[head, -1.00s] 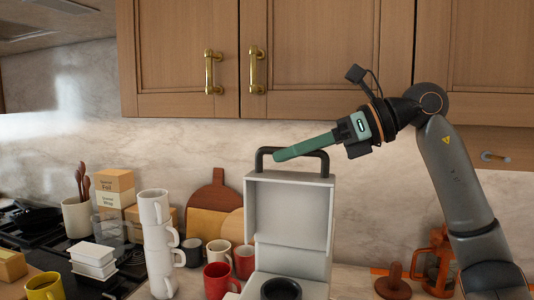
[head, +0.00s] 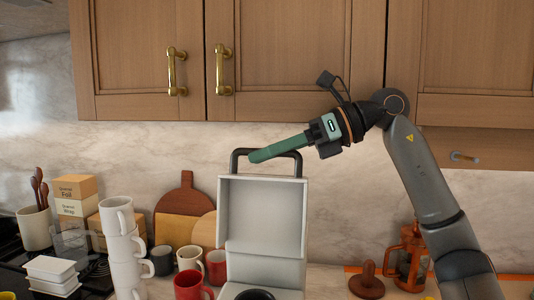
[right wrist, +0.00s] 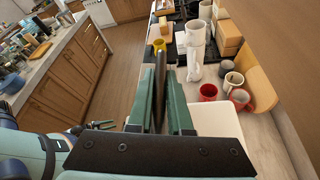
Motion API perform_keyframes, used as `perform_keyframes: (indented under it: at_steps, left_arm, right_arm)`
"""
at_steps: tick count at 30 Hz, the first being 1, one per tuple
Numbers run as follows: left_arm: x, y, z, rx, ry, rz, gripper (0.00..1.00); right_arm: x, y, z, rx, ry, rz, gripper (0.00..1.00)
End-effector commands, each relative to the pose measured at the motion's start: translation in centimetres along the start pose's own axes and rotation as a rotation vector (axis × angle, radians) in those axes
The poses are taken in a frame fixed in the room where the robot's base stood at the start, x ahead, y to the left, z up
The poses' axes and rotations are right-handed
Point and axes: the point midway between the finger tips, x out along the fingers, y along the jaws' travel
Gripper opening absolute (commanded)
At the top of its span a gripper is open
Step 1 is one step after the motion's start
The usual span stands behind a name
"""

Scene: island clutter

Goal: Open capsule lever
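The capsule lever is a black U-shaped handle (head: 268,154) standing above the top of the white coffee machine (head: 263,212) in the head view. My right gripper (head: 275,150) reaches in from the right, its green fingers lying along the lever's crossbar. In the right wrist view the black lever bar (right wrist: 160,85) runs between the two fingers, which sit close on both sides of it; the gripper looks shut on it. Small green prongs (right wrist: 76,129) low at the left of the wrist view look like my left gripper, too small to read. The head view does not show it.
A tall stack of white mugs (head: 125,245) stands left of the machine, with a red mug (head: 192,286) and other mugs between. Cutting boards (head: 187,215) lean behind. An orange-framed press (head: 408,258) and brown tamper (head: 366,282) stand right. Cabinets (head: 290,60) hang above.

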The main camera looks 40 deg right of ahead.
Motion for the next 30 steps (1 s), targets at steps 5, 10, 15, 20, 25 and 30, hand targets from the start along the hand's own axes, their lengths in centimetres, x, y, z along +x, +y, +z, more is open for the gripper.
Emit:
perform_keyframes:
  at_steps: [5,10,15,20,25,30]
  left_arm:
    - [0.0,0.0,0.0,0.000,0.000,0.000,0.50]
    - [0.0,0.0,0.0,0.000,0.000,0.000,0.50]
    - [0.0,0.0,0.0,0.000,0.000,0.000,0.50]
    - [0.0,0.0,0.1,0.000,0.000,0.000,0.50]
    - [0.0,0.0,0.0,0.000,0.000,0.000,0.50]
    - [-0.3,0.0,-0.4,0.000,0.000,0.000,0.50]
  right_arm:
    - [0.1,0.0,-0.1,0.000,0.002,0.000,0.37]
    - [0.0,0.0,0.0,0.000,0.001,0.000,0.47]
    - [-0.1,0.0,0.0,0.000,0.000,0.000,0.47]
    - [-1.5,-0.1,0.1,0.002,-0.003,-0.004,0.47]
    - [-5.0,0.0,0.1,0.001,-0.004,-0.004,0.47]
    - [-8.7,0.0,0.2,0.001,-0.002,-0.004,0.47]
